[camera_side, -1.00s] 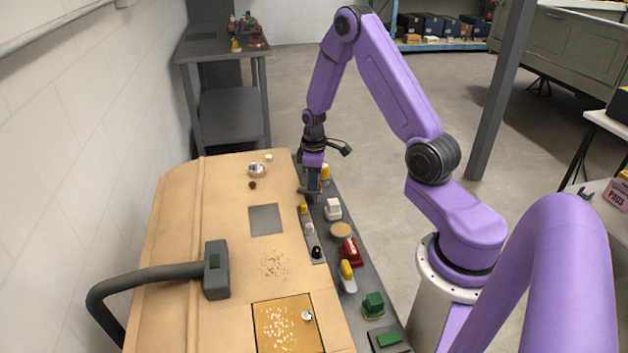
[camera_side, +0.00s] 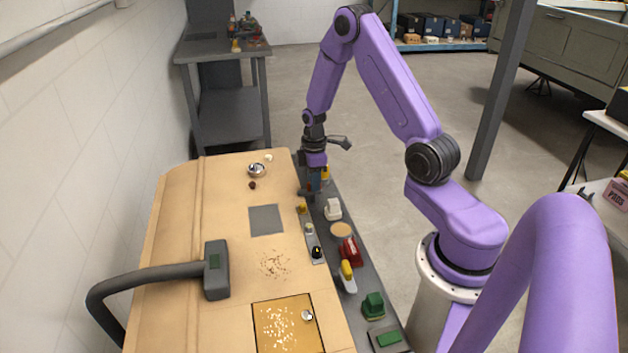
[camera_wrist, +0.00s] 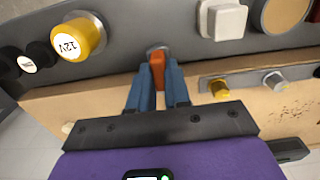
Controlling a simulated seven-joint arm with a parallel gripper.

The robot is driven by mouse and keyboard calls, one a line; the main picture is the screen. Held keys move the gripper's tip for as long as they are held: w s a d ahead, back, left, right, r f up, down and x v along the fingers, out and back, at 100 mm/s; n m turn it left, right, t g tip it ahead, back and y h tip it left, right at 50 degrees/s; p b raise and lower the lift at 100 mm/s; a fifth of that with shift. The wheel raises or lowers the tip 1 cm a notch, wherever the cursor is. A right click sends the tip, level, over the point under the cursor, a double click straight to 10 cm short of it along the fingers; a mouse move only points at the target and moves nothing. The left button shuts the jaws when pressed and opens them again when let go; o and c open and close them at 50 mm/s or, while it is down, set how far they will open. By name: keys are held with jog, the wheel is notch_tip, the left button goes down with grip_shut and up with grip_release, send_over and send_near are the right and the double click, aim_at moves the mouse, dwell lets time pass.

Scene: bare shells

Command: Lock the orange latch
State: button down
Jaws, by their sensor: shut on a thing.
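The orange latch (camera_wrist: 157,72) shows in the wrist view as a small orange lever on a round grey base, set on the grey strip. My gripper (camera_wrist: 158,90) has its two blue fingers on either side of the lever, shut on it. In the side view my gripper (camera_side: 313,190) points down at the far part of the strip, and it hides the latch there.
The grey strip also carries a yellow 12V knob (camera_wrist: 78,36), a white block (camera_side: 333,209), a red switch (camera_side: 350,250) and green parts (camera_side: 373,305). Small knobs (camera_side: 317,252) sit left of it. A dark hose-like handle (camera_side: 216,270) lies on the wooden top.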

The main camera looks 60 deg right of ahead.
jog(key=c, duration=1.1)
grip_release()
jog(key=shift+r, duration=0.1)
notch_tip(320, 180, up, 17)
jog(key=shift+r, duration=0.15)
